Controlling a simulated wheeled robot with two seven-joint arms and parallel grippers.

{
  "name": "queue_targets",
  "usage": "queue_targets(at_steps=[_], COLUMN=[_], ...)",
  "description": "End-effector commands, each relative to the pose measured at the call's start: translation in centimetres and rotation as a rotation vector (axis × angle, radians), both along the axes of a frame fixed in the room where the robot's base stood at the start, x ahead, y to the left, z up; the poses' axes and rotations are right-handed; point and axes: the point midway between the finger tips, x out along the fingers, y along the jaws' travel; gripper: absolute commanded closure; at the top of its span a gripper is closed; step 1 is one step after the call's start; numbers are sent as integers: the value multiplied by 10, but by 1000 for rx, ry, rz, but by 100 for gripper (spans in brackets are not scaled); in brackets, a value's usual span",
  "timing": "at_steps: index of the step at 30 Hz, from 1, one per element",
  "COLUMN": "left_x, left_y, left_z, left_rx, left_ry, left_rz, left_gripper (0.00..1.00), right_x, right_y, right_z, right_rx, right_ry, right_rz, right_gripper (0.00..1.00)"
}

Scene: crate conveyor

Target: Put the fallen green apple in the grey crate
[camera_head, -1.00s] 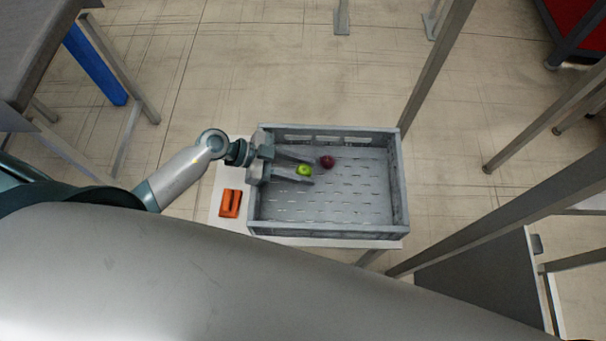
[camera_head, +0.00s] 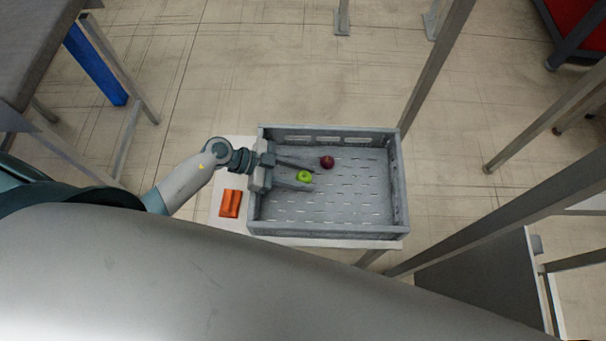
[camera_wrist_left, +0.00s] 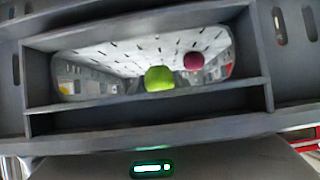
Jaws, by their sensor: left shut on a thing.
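The green apple (camera_head: 304,176) is between the fingertips of my left gripper (camera_head: 303,177), over the inside of the grey crate (camera_head: 330,229). My left gripper is shut on it, reaching in from the crate's left end. I cannot tell whether the apple touches the crate's floor. In the left wrist view the apple (camera_wrist_left: 159,78) shows near the middle, with its lower part cut off by a grey edge. My right gripper is not in view.
A dark red fruit (camera_head: 327,162) lies in the crate, up and right of the apple. The crate stands on a white table (camera_head: 226,182). An orange item (camera_head: 230,203) lies left of the crate. The crate's right half is bare. A metal post (camera_head: 435,70) stands beyond its right corner.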

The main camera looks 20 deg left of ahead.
Motion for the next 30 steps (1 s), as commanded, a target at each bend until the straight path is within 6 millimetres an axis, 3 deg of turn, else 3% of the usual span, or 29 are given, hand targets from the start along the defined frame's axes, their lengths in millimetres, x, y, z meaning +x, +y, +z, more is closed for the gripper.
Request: queue_targets(at_steps=[20,21,23,30], left_x=[-2,-2,-2,-4], left_y=[0,0,0,0], left_z=[-15,-16,-16,-19], left_rx=[5,5,6,8], left_ry=[1,2,3,4], left_rz=[-2,-2,-2,-3], left_gripper=[88,60,48,48], right_x=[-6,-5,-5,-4], right_y=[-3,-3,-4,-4], right_z=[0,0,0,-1], right_rx=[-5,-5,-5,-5], right_ry=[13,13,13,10], right_rz=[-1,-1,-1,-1], right_gripper=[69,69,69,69])
